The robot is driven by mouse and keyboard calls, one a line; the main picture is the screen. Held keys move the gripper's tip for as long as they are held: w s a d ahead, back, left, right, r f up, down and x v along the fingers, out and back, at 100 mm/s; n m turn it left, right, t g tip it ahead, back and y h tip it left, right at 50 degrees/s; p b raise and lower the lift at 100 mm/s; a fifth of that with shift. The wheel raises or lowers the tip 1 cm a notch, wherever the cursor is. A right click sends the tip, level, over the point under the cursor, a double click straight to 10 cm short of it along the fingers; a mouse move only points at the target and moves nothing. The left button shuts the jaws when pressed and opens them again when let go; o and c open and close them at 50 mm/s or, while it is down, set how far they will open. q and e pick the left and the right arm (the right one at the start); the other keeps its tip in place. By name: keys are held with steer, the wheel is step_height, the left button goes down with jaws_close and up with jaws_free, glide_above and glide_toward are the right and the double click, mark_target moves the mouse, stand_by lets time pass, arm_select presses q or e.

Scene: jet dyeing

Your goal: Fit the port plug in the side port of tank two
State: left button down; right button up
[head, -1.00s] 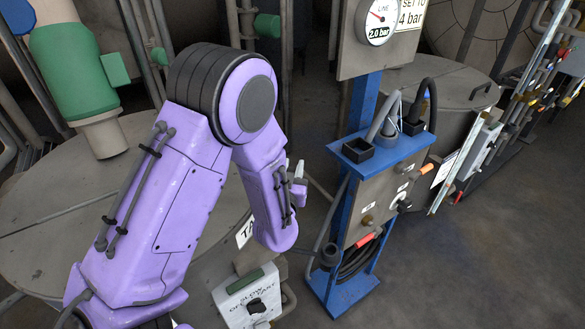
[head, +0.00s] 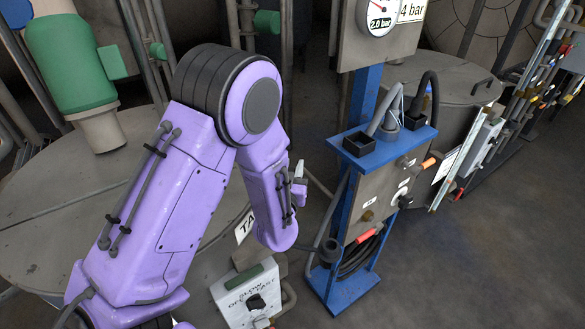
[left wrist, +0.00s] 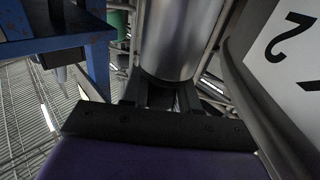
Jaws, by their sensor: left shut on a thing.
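My left arm reaches over a large grey tank (head: 60,215) with a round lid. My left gripper (head: 299,188) is mostly hidden beside the forearm, with a small pale tip showing. In the left wrist view my gripper's dark fingers (left wrist: 158,95) are shut on a shiny metal cylinder (left wrist: 180,40), which looks like the port plug. A white plate with a black "2" (left wrist: 290,38) is close at the right. I cannot make out the side port. My right gripper is out of view.
A blue stand (head: 340,225) with a grey panel, gauge and black cables stands right of the arm; its blue frame shows in the left wrist view (left wrist: 98,60). A white control box (head: 245,295) is below the forearm. Floor at the right is clear.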

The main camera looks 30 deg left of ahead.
arm_select(q)
steer(key=c, duration=0.8)
jaws_free()
steer(key=shift+s+d, duration=0.2)
steer(key=shift+s, duration=0.15)
steer(key=p+v, duration=0.2)
steer(key=v, duration=0.7)
steer(key=shift+s+d, duration=0.1)
steer(key=shift+s, duration=0.25)
